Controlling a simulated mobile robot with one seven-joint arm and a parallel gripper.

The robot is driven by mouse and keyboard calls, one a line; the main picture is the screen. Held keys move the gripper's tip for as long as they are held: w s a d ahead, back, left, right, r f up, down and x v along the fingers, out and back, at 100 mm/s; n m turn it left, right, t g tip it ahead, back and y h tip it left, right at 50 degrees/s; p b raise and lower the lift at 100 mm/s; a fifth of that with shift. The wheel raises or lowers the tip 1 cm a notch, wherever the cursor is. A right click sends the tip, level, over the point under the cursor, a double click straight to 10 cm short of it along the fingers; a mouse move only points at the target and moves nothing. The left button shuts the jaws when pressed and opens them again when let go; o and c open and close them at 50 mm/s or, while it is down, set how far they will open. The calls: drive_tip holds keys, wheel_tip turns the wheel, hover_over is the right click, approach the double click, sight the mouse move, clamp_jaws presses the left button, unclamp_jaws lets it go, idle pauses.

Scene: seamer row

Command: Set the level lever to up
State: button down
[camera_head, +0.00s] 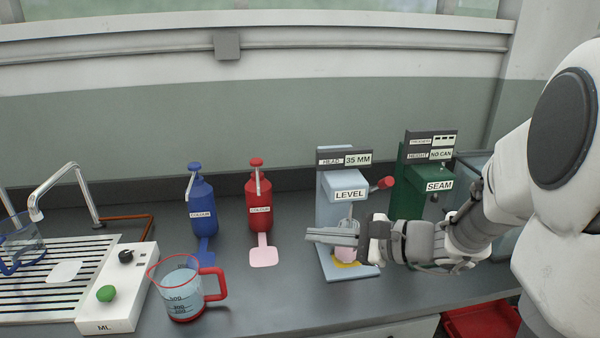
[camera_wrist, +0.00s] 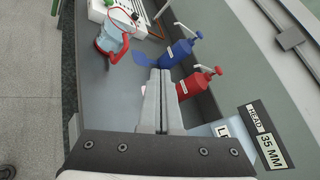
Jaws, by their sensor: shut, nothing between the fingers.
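The level machine (camera_head: 347,188) is a light blue unit marked LEVEL, with a sign above it reading HEAD 35 MM. Its lever with a red knob (camera_head: 385,183) sticks out from the right side, tilted slightly upward. My gripper (camera_head: 310,235) is shut and empty, pointing left in front of the machine's lower part, and hides some of it. In the wrist view my gripper (camera_wrist: 161,75) is also shut. A corner of the level machine (camera_wrist: 222,128) and its HEAD sign (camera_wrist: 265,135) show at the right there; the lever is not visible in that view.
A green SEAM machine (camera_head: 432,190) stands right of the level machine, close behind my arm. A red dispenser (camera_head: 259,205) and a blue dispenser (camera_head: 202,210) stand to the left. A red-handled jug (camera_head: 182,290) stands near the front edge. A drain unit with a tap (camera_head: 60,180) is far left.

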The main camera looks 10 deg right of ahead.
drive_tip(key=w+d+f+m+t+h+b, duration=0.1)
drive_tip(key=d+f+m+t+h, duration=0.2)
drive_tip(key=d+m, duration=0.35)
drive_tip(key=w+d+f+m+t+h+b, duration=0.1)
drive_tip(key=d+f+m+t+h, duration=0.2)
drive_tip(key=d, duration=0.6)
drive_tip(key=w+d+f+m+t+h+b, duration=0.1)
drive_tip(key=d+f+m+t+h+b, duration=0.15)
drive_tip(key=d+m+t, duration=0.4)
drive_tip(key=n+g, duration=0.1)
drive_tip(key=g, duration=0.1)
approach(379, 184)
wheel_tip(379, 184, down, 3)
drive_tip(key=w, duration=0.2)
drive_tip(key=shift+h, duration=0.25)
drive_tip(key=shift+w+d+r, duration=0.1)
drive_tip(key=shift+w+r, duration=1.35)
drive_tip(key=shift+g, duration=0.25)
